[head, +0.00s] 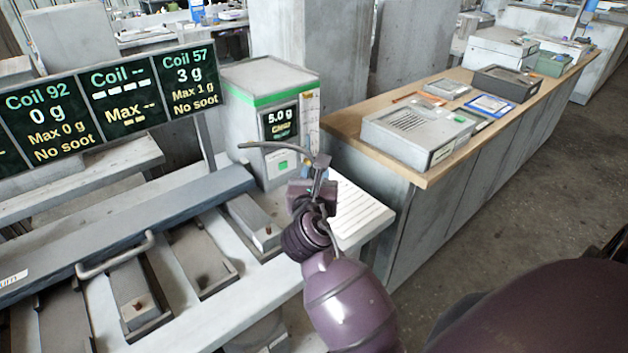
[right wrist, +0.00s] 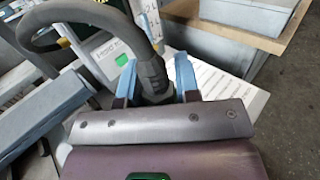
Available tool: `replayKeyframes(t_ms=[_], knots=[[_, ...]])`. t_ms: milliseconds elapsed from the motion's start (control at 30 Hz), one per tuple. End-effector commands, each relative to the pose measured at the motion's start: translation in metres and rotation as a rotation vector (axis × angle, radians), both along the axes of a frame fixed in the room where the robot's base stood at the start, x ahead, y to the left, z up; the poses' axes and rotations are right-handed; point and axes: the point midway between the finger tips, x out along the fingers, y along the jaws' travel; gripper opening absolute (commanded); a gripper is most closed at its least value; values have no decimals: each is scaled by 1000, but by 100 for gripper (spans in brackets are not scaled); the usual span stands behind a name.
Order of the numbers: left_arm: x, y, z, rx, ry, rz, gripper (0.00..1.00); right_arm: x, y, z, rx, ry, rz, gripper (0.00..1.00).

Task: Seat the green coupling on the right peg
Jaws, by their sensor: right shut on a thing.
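My right gripper (head: 318,180) is in front of a grey box with a green stripe (head: 262,92). In the right wrist view its blue fingers (right wrist: 157,80) are shut on the dark ribbed end of a black hose (right wrist: 152,72). The hose (head: 275,144) arches up and left from the gripper, across the front of the box. I cannot make out a green coupling or a right peg. A small green patch shows on the box front, also in the right wrist view (right wrist: 122,60). My left gripper is not in view.
A long bar with a handle (head: 115,255) crosses the bench over several slots. Display screens (head: 125,97) stand at left. A wood-topped counter (head: 440,180) with boxes stands at right.

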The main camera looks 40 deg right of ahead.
Motion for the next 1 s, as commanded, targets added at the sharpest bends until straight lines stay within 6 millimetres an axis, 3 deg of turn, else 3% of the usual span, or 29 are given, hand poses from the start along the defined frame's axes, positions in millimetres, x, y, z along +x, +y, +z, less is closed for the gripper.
replayKeyframes(t_ms=[267,600,1000], knots=[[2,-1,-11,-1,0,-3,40,0,-1,-12,-1,-1,-4,0],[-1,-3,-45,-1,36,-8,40,0,0,-42,0,4,-3,0],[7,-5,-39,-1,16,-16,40,0,0,-44,0,-3,-3,0]])
